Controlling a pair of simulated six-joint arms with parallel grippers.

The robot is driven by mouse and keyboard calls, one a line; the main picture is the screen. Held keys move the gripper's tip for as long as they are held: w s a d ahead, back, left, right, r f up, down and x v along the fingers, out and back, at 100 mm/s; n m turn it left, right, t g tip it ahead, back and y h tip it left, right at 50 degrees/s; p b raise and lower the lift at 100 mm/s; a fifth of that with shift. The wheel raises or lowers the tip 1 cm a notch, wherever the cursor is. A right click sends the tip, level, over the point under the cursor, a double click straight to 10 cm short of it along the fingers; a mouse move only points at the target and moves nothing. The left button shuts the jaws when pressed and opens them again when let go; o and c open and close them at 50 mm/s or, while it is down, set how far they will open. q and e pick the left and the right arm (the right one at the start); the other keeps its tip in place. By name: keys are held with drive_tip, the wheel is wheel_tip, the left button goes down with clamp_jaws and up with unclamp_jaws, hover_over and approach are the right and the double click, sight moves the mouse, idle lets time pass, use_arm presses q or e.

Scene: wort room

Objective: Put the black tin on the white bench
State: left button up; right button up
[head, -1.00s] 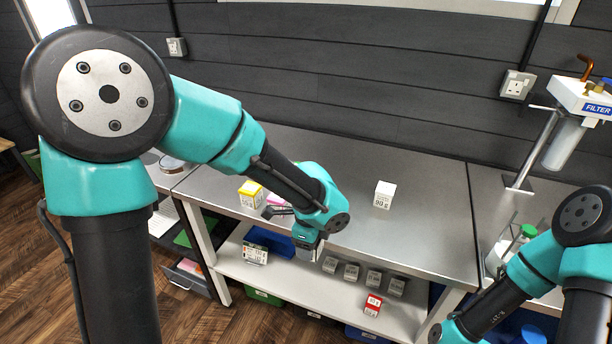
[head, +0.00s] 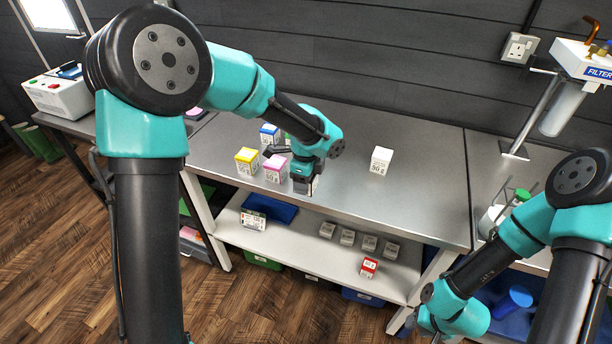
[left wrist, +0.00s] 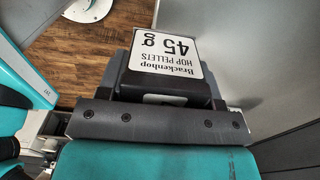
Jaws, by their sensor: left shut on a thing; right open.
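My left gripper (head: 304,182) is shut on the black tin (left wrist: 130,84). In the left wrist view the tin's white label reads Brackenhop hop pellets 45 g. In the head view the tin is mostly hidden by the gripper, at the front edge of the bench with white legs (head: 197,205) and a grey metal top. I cannot tell whether the tin touches the top. My right gripper (head: 424,322) is open at the lower right, in front of the bench and away from the tin.
Yellow (head: 247,161), pink (head: 275,168) and blue (head: 269,134) boxes stand left of the left gripper. A white box (head: 381,160) stands to its right, with clear top between. The lower shelf (head: 300,250) holds several grey-white boxes and a red box (head: 369,267).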

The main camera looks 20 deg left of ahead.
use_arm(q)
drive_tip(key=shift+w+a+f, duration=0.1)
drive_tip(key=shift+w+a, duration=0.1)
drive_tip(key=shift+w, duration=0.5)
drive_tip(key=shift+w+a+f, duration=0.1)
drive_tip(key=shift+w+a, duration=0.15)
drive_tip(key=shift+w, duration=0.5)
drive_tip(key=shift+w+a, duration=0.2)
drive_tip(key=shift+w, duration=0.5)
drive_tip(key=shift+w+a+f, duration=0.15)
drive_tip(key=shift+w, duration=0.35)
drive_tip(key=shift+s+f, duration=0.1)
drive_tip(key=shift+f, duration=1.55)
drive_tip(key=shift+f, duration=0.15)
drive_tip(key=o, duration=1)
wheel_tip(320, 180, up, 12)
drive_tip(key=shift+r, duration=0.15)
